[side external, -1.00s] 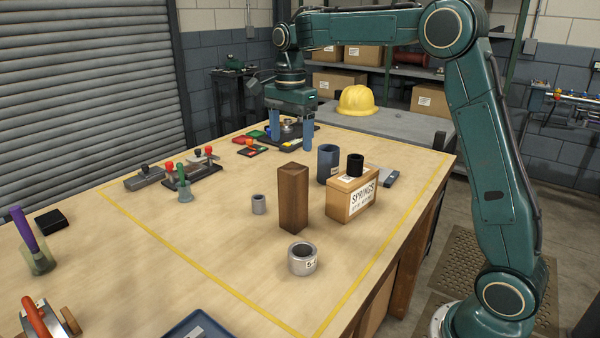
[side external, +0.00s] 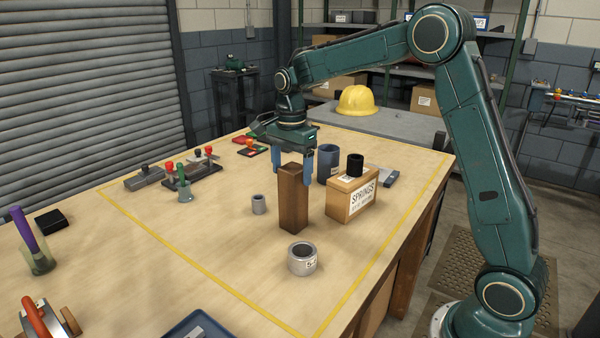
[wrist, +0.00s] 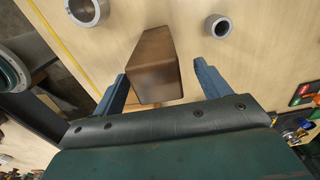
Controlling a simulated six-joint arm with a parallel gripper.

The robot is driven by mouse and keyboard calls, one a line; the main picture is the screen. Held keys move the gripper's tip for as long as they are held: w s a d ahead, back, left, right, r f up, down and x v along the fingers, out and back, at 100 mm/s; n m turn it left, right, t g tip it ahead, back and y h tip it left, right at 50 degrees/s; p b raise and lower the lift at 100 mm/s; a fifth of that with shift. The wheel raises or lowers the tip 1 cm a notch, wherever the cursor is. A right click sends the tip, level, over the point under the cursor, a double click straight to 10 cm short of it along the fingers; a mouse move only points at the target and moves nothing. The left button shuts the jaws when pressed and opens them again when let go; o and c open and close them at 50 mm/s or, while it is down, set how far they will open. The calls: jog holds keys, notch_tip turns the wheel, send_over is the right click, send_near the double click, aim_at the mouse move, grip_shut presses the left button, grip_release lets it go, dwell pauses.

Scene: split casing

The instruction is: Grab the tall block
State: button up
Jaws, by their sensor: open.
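The tall block (side external: 293,199) is a dark brown wooden block standing upright on the bench. In the wrist view the block (wrist: 154,66) shows between and a little beyond the two fingers, closer to the left one. My gripper (side external: 292,170) is open, with its blue fingers at the height of the block's upper part. In the side view it is at or just behind the block, which hides part of it. In the wrist view my gripper (wrist: 161,82) holds nothing, and I cannot tell whether a finger touches the block.
A SPRINGS box (side external: 351,196) with a black ring (side external: 355,165) on top stands just right of the block. A blue cylinder (side external: 328,161) is behind it. A metal ring (side external: 302,259) lies in front, a smaller one (side external: 259,204) to the left.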

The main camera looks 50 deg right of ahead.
aim_at(293, 186)
jog(key=shift+s+f, duration=0.2)
jog(key=shift+f, duration=2.4)
jog(key=shift+c, duration=0.2)
jog(key=shift+r, duration=0.1)
jog(key=c, duration=1.2)
notch_tip(293, 186, up, 20)
